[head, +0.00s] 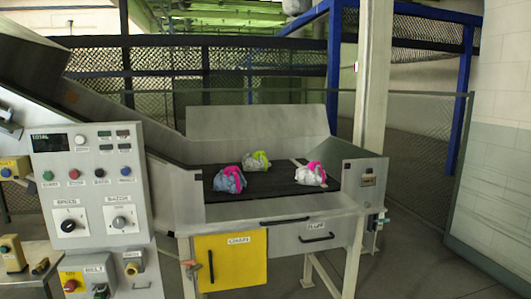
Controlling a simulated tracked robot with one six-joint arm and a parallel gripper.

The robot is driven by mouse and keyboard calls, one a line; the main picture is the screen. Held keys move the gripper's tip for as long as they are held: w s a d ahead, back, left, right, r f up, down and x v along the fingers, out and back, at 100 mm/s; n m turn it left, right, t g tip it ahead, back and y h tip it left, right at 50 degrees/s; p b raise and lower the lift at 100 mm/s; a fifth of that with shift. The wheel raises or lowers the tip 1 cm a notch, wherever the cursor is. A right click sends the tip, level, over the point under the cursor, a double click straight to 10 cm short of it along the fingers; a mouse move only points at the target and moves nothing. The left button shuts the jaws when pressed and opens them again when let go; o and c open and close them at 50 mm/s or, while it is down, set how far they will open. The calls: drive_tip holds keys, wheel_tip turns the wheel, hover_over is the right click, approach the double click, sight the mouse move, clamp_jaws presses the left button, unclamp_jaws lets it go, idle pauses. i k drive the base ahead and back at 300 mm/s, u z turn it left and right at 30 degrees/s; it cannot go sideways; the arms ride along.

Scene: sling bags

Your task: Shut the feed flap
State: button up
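A grey metal feed station with a dark belt bed (270,183) stands in the middle of the head view. A pale upright panel (258,122) rises along the bed's back edge; I cannot tell if this is the feed flap. Below the bed's front edge is a grey front panel (335,232) with a dark handle and a small label that may read "FLAP". It looks flush with the frame, but I cannot tell for certain whether it is shut. Three small bags lie on the bed: blue-grey and pink (229,181), grey and lime (256,161), white and pink (311,175). My gripper is not in view.
A control panel (92,180) with buttons and dials stands at left. A pale post (373,80) and mesh fence are behind. Floor at right (420,260) is clear up to the white wall.

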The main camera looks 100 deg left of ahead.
sight(247, 211)
drive_tip(key=u, duration=3.65)
drive_tip(key=i, duration=1.7)
drive_tip(key=u, duration=0.2)
